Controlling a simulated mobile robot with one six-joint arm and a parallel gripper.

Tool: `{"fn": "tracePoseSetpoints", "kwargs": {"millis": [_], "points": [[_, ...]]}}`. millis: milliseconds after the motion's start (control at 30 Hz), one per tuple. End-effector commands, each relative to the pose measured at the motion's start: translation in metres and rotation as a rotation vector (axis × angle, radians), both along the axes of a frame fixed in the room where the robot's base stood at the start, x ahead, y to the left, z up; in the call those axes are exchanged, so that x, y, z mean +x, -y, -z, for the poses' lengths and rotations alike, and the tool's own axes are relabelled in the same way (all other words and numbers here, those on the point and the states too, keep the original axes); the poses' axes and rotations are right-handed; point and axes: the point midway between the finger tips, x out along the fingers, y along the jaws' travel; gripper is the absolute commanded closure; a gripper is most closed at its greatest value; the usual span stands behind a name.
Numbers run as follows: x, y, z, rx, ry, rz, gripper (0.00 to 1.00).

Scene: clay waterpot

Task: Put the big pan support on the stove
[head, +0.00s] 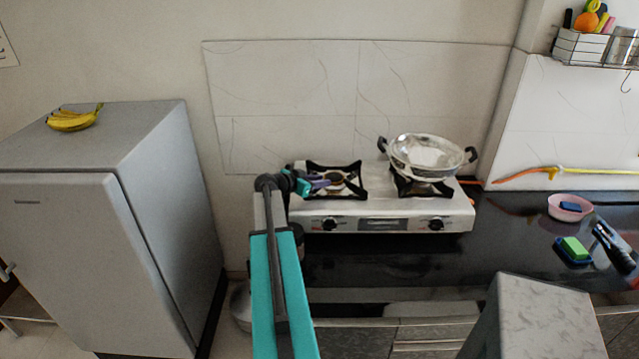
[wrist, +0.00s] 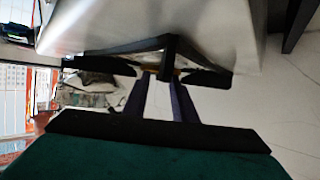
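The big pan support (head: 352,191) is a black square frame with prongs, at the left burner of the silver stove (head: 383,208). In the head view it looks level over the burner; whether it rests fully there I cannot tell. My gripper (head: 322,184) reaches in from the left at its near left side. In the wrist view the dark fingers (wrist: 163,78) close around a black bar of the support (wrist: 125,52), with little gap at the tips. The stove's steel surface (wrist: 150,18) fills the top of that view.
A silver two-handled pan (head: 428,155) stands over the right burner. A fridge with bananas (head: 72,120) is at the left. A pink bowl (head: 570,207) and a green sponge (head: 574,248) lie on the black counter (head: 500,258), clear just right of the stove.

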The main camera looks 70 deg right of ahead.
Motion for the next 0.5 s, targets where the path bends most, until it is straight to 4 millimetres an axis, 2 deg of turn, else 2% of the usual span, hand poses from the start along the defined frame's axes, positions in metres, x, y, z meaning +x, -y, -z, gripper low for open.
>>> {"fn": "tracePoseSetpoints", "kwargs": {"millis": [267,500], "points": [[0.0,0.0,-0.003,0.0,0.0,0.0,0.75],[0.01,-0.025,-0.01,-0.002,0.0,-0.002,0.75]]}}
